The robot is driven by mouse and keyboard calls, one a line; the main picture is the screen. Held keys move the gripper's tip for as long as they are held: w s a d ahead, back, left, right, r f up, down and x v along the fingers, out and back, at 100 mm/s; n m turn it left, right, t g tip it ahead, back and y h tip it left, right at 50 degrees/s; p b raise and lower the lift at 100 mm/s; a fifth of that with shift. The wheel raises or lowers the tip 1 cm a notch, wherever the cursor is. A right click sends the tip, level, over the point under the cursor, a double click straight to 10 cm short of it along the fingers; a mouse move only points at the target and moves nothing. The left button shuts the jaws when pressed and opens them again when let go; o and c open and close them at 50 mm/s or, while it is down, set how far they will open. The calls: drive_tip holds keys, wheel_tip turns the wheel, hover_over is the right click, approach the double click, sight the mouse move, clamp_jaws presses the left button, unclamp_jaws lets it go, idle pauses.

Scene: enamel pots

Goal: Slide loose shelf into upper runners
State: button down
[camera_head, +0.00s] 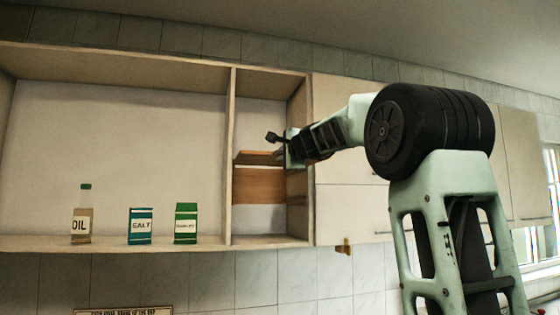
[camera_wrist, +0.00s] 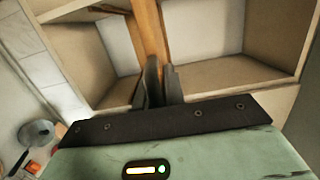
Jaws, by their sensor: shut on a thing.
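The loose shelf is a brown wooden board (camera_head: 257,157) in the narrow right-hand compartment of the open wall cabinet. My gripper (camera_head: 281,145) is at the compartment's front, near its right side, partly hiding the board. In the wrist view the board (camera_wrist: 151,35) runs into the compartment, and my gripper (camera_wrist: 161,85) is shut on its near edge. A second brown wooden surface (camera_head: 258,186) shows just below it in the head view. The runners are too small or hidden to tell, so I cannot tell whether the board sits in them.
The cabinet's upright divider (camera_head: 230,155) stands left of the board. In the wide left bay are an oil bottle (camera_head: 82,222), a salt box (camera_head: 141,226) and a green box (camera_head: 186,223). Closed doors (camera_head: 345,212) lie to the right.

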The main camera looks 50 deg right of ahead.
sight(274, 159)
drive_tip(key=shift+x, duration=0.95)
drive_tip(key=shift+d, duration=0.25)
drive_tip(key=shift+x, duration=0.95)
drive_tip(key=shift+p, duration=0.3)
drive_tip(key=shift+x, duration=0.95)
drive_tip(key=shift+d+r, duration=0.1)
drive_tip(key=shift+d, duration=0.15)
drive_tip(key=shift+d+p+x, duration=0.25)
drive_tip(key=shift+p+x, duration=0.8)
drive_tip(key=shift+x, duration=1.05)
